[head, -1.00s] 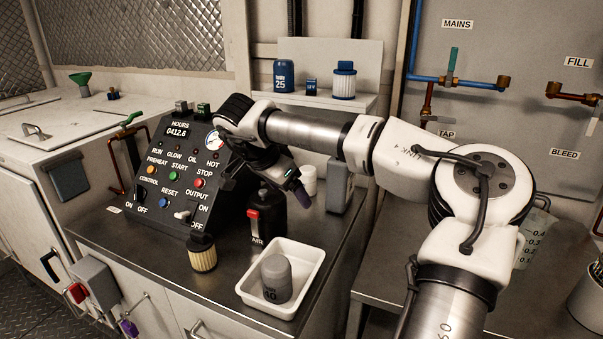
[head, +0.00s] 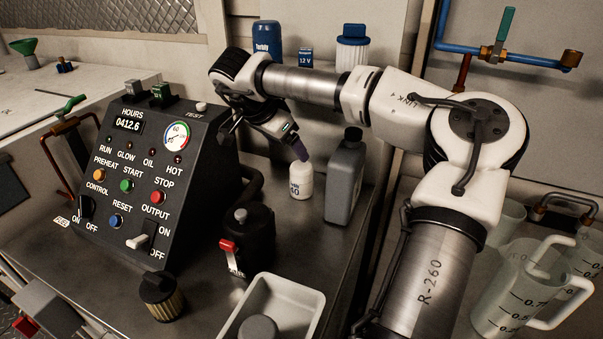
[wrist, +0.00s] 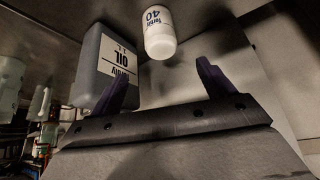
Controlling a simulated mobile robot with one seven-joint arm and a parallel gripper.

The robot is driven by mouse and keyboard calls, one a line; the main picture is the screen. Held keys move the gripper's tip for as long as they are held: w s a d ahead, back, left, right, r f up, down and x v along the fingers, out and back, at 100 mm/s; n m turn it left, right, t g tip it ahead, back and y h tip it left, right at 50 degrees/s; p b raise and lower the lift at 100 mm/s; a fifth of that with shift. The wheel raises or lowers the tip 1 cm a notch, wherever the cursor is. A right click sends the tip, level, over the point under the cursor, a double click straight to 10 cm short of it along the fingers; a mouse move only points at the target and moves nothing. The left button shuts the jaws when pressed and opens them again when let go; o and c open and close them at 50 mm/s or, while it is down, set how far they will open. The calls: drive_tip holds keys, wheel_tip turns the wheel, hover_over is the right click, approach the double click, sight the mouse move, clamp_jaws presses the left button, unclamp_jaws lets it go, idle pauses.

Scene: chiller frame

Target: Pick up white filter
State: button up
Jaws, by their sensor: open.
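The white filter (head: 301,181) is a small white cylinder with dark lettering. It stands upright on the metal bench top, between the black control panel and a grey oil bottle. My gripper (head: 299,150) is just above and behind it in the head view, with one purple fingertip showing close to its top. In the wrist view the picture is upside down, and the white filter (wrist: 160,34) shows ahead of the gap between the two purple fingers (wrist: 163,62). The fingers are spread wide and empty. I cannot tell the exact distance between fingertips and filter.
The grey oil bottle (head: 345,177) stands close on the right of the filter. A white tray (head: 310,305) holds a grey filter.

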sight(301, 165)
drive_tip(key=p+x, duration=0.1)
drive_tip(key=x, duration=0.6)
drive_tip(key=shift+s, duration=0.1)
drive_tip(key=shift+w+p+x, duration=0.1)
drive_tip(key=shift+p+x, duration=0.45)
drive_tip(key=shift+x, duration=0.8)
drive_tip(key=shift+w+p+x, duration=0.15)
drive_tip(key=shift+p+x, duration=0.4)
drive_tip(key=shift+x, duration=0.8)
drive_tip(key=shift+r, duration=0.1)
drive_tip(key=shift+c, duration=0.3)
drive_tip(key=c, duration=1.1)
drive_tip(key=shift+r, duration=0.2)
drive_tip(key=shift+c, duration=0.2)
